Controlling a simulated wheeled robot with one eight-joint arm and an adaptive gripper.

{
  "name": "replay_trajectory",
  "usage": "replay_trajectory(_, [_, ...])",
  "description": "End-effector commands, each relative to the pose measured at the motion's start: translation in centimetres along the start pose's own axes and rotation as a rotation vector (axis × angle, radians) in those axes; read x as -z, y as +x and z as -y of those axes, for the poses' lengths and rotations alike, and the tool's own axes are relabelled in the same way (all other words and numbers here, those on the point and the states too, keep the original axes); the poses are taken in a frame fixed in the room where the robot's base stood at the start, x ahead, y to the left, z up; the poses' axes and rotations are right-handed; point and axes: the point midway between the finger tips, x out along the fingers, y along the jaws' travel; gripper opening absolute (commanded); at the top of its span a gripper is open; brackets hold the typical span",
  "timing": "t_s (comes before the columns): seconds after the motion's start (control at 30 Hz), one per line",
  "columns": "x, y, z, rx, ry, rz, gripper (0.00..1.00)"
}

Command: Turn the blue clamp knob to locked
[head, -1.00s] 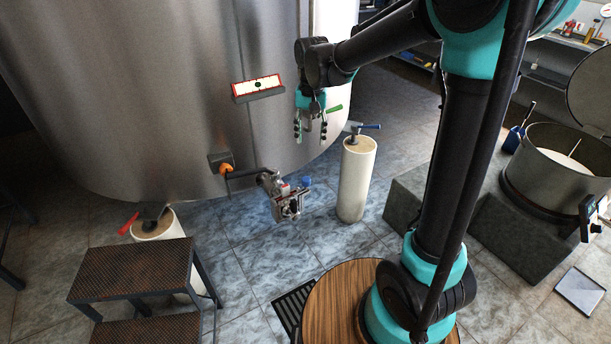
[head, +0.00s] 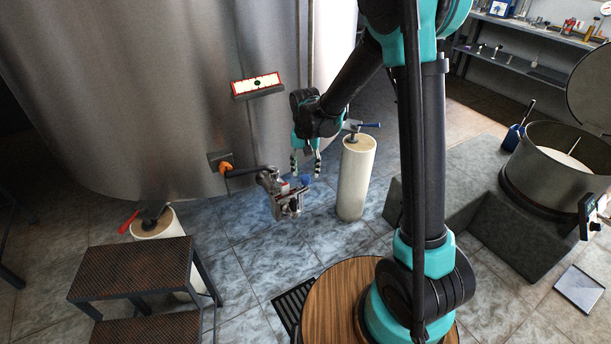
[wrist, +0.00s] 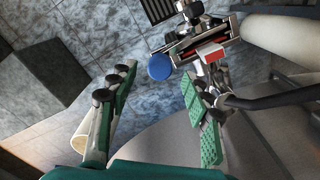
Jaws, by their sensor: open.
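The blue clamp knob (head: 306,180) sits on the right side of the metal valve clamp (head: 286,198) at the end of the tank's outlet pipe. In the wrist view the round blue knob (wrist: 160,67) shows ahead of the open fingers, nearer the right finger, with the clamp body (wrist: 196,47) behind and right of it. My gripper (head: 305,172) points down just above the knob in the head view. It is open and empty, its green fingers (wrist: 155,108) spread apart. I cannot tell from these views whether a fingertip touches the knob.
The steel tank (head: 150,100) stands behind. A step stool (head: 135,270) is at front left. Floor below the clamp is mostly clear.

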Motion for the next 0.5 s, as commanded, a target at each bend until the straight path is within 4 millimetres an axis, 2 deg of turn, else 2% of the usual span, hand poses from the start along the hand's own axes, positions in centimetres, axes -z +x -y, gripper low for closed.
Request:
replay_trajectory(0.2, [0.0,2.2,0.0,0.0,0.0,0.0,0.49])
replay_trajectory(0.5, [0.0,2.7,0.0,0.0,0.0,0.0,0.49])
